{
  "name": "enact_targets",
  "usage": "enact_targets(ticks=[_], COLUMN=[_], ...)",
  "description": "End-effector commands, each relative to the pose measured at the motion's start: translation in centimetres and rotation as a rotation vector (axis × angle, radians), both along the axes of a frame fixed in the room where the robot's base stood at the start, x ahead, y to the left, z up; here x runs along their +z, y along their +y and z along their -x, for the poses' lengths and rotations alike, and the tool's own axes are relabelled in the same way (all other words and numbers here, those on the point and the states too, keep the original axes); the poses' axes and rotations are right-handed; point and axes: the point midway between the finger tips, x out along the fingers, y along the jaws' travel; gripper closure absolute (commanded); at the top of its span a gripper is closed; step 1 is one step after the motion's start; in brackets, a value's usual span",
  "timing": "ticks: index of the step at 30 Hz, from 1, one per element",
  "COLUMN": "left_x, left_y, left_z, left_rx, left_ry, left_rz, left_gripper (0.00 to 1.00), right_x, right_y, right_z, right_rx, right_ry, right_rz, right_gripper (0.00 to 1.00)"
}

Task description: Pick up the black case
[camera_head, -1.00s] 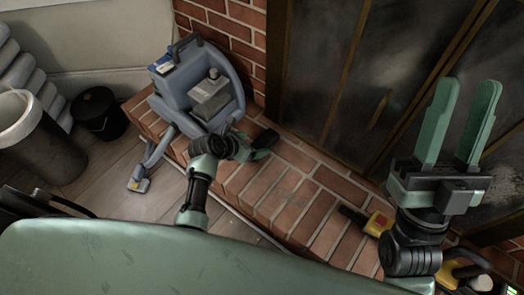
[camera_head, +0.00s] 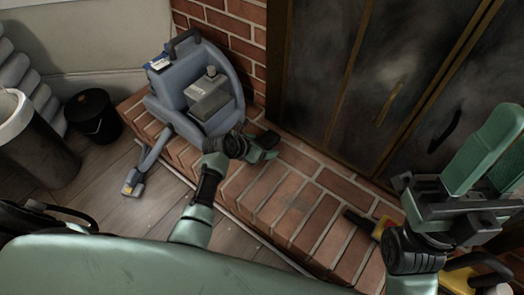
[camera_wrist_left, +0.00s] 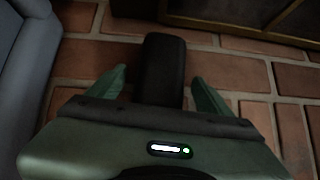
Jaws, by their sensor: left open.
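The black case (camera_head: 269,138) lies on the brick hearth next to the blue-grey machine. In the left wrist view the case (camera_wrist_left: 163,68) is a dark, rounded oblong between my two green fingertips. My left gripper (camera_wrist_left: 161,88) is open around it, with a gap on each side. Its near end is hidden by the gripper body. In the head view my left gripper (camera_head: 260,152) is low over the hearth at the case and partly covers it. My right gripper (camera_head: 490,150) is raised at the right, open and empty, seen at an angle.
The blue-grey machine (camera_head: 195,90) stands close left of the case. The fireplace doors (camera_head: 350,75) rise behind the hearth. Bare bricks (camera_head: 285,205) lie in front. A black bucket (camera_head: 93,115) stands at the left.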

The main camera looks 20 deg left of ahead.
Motion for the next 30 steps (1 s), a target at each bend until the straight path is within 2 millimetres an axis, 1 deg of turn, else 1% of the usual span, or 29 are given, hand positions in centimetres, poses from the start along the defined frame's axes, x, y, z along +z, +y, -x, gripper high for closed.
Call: enact_targets(ticks=[1,7,8,9,11,12,14,15,23,26,30], left_x=[-0.4,-0.2,-0.2,-0.2,-0.2,-0.2,-0.2,-0.2,0.0,0.3,1.3], left_y=[0.0,-0.1,-0.1,-0.1,-0.1,-0.1,-0.1,-0.1,-0.1,-0.1,-0.1], left_z=[-0.2,-0.2,-0.2,-0.2,-0.2,-0.2,-0.2,-0.2,-0.2,-0.2,-0.2], left_rx=[0.001,0.001,0.001,0.001,0.001,0.001,0.001,0.001,0.000,0.000,-0.001], left_ry=[0.001,0.001,0.001,0.001,0.001,0.001,0.001,0.000,0.000,0.000,-0.001], left_rz=[-0.001,0.000,0.000,0.000,0.000,0.000,0.000,0.000,0.000,0.000,0.000], left_gripper=[0.20,0.20,0.26,0.37,0.53,0.65,0.81,0.88,0.88,0.88,0.88], right_x=[-0.1,0.1,0.1,0.1,0.1,0.1,0.1,0.1,0.2,0.4,1.1], right_y=[0.0,0.0,0.0,0.0,0.0,0.0,0.0,0.0,0.0,0.0,0.0], right_z=[0.0,-0.1,-0.1,-0.1,-0.1,-0.1,-0.1,-0.1,-0.1,-0.1,0.0], right_rx=[-0.001,0.000,0.000,0.000,0.000,0.000,0.000,0.000,-0.001,-0.001,0.000], right_ry=[-0.007,-0.006,-0.006,-0.006,-0.006,-0.006,-0.006,-0.006,-0.003,0.001,0.014], right_rz=[0.000,0.001,0.001,0.001,0.001,0.001,0.001,0.001,0.001,0.001,0.000], right_gripper=[0.64,0.64,0.64,0.64,0.64,0.64,0.64,0.64,0.64,0.64,0.64])
